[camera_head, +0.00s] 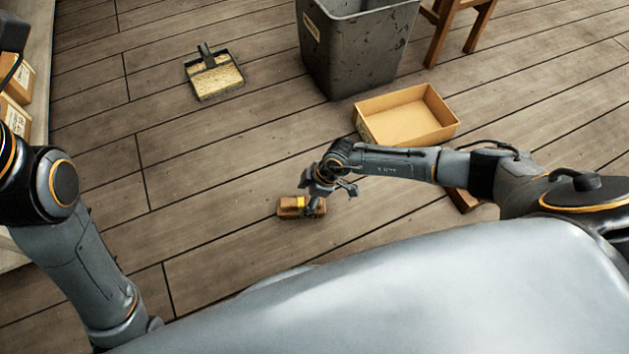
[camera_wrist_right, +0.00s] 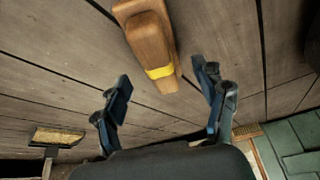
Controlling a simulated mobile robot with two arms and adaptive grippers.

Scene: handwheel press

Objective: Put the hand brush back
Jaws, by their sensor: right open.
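The hand brush, a brown wooden block with a yellow band (camera_head: 290,206), lies on the plank floor in the middle of the head view. It also shows in the right wrist view (camera_wrist_right: 147,40), at the top centre. My right gripper (camera_head: 331,196) is low over the brush's right end. In the right wrist view its two fingers (camera_wrist_right: 162,78) are spread, with the banded end of the brush ahead between them and nothing held. The brush's bristles do not show. My left arm is at the left edge, its gripper out of view.
A dustpan with a dark rim (camera_head: 215,84) lies on the floor at the upper left. A grey bin (camera_head: 350,50) and an open tan box (camera_head: 406,118) stand beyond my right arm. Wooden legs (camera_head: 450,30) are behind the bin. Cartons (camera_head: 14,115) sit at the left edge. Floor left of the brush is clear.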

